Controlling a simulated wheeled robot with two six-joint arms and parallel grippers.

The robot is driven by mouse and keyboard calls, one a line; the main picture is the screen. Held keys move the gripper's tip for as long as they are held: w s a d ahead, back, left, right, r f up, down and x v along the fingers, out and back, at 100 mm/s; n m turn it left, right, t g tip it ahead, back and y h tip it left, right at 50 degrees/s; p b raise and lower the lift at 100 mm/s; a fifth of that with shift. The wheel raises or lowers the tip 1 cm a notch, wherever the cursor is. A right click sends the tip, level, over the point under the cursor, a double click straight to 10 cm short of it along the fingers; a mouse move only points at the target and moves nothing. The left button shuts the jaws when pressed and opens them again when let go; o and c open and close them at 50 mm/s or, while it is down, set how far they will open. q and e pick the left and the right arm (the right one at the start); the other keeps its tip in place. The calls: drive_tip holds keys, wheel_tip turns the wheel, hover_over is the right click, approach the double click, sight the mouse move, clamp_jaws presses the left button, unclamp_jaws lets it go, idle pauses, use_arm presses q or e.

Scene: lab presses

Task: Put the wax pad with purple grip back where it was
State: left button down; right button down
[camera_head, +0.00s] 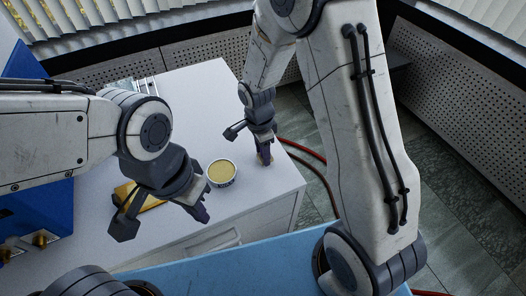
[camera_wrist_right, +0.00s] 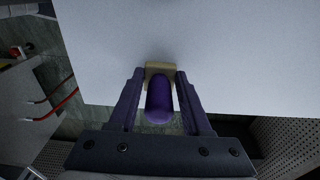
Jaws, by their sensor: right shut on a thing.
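The wax pad (camera_wrist_right: 160,68) is a pale tan block with a rounded purple grip (camera_wrist_right: 159,100). My right gripper (camera_wrist_right: 160,96) is shut on the purple grip, one finger on each side, with the pad beyond the fingertips. In the head view my right gripper (camera_head: 263,148) is low over the right edge of the white table, and the pad (camera_head: 265,160) shows small beneath it. I cannot tell whether the pad touches the tabletop. A round tin of yellow wax (camera_head: 222,171) stands just left of it. My left gripper (camera_head: 160,220) is open and empty, left of the tin.
A gold-coloured block (camera_head: 138,196) lies on the white table (camera_head: 195,90), partly hidden behind my left gripper. Blue equipment (camera_head: 30,212) with brass fittings stands at the left. The tabletop behind the tin is clear. Red hoses (camera_head: 305,150) lie beyond the table's right edge.

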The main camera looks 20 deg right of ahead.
sight(260, 157)
drive_tip(key=shift+f, duration=0.15)
drive_tip(key=shift+c, duration=1.7)
unclamp_jaws()
drive_tip(key=shift+r, duration=0.2)
wheel_tip(260, 157, up, 10)
drive_tip(key=r, duration=0.1)
drive_tip(key=s+a+r+n+y, duration=0.1)
drive_tip(key=s+a+r+n, duration=0.2)
drive_tip(key=s+n, duration=0.8)
drive_tip(key=s+a+r+n, duration=0.2)
drive_tip(key=s+a+n, duration=0.2)
drive_tip(key=s+n, duration=0.6)
drive_tip(key=shift+s+a+r+n+y+p, duration=0.2)
drive_tip(key=shift+s+r+n+y+p, duration=0.2)
drive_tip(key=shift+n, duration=0.7)
